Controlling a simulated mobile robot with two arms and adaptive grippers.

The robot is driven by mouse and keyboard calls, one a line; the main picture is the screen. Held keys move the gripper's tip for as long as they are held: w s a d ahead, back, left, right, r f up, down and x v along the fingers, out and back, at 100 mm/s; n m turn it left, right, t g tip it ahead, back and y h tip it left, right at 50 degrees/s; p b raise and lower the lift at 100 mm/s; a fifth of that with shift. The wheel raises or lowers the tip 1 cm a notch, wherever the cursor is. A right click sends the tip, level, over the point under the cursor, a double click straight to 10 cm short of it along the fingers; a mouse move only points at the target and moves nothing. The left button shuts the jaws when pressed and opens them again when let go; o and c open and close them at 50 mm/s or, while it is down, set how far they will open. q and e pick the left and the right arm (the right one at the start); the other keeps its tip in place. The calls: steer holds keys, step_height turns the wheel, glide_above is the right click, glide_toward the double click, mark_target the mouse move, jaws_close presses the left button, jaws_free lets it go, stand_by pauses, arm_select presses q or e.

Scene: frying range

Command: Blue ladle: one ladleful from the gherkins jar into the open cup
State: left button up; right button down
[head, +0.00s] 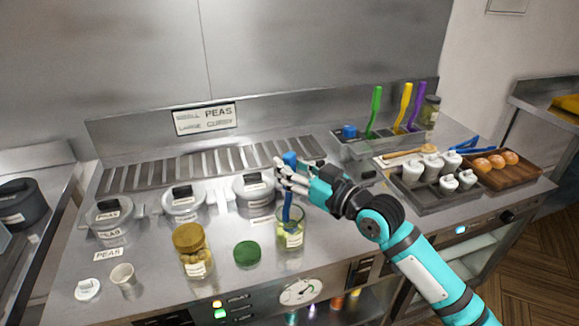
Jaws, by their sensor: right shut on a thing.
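My right gripper (290,178) comes in from the right and is shut on the upright handle of the blue ladle (287,208). The ladle's lower end is down inside an open glass jar (291,240) with pale green contents; its bowl is hard to make out. The jar's label is too small to read. A green lid (247,254) lies on the counter just left of this jar. The small open cup (123,279) stands at the front left, well apart from the gripper. A white cup lid (88,289) lies left of it. My left gripper is not in view.
A gold-lidded jar (193,252) stands between the cup and the open jar. Lidded pots (184,203) line the back. Green, yellow and purple ladles (405,102) stand at the back right. A dark tray (432,198) holds white lidded cups, beside a wooden tray (520,176).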

steer(key=shift+r, duration=0.15)
step_height(320, 180, up, 12)
steer(key=p, duration=1)
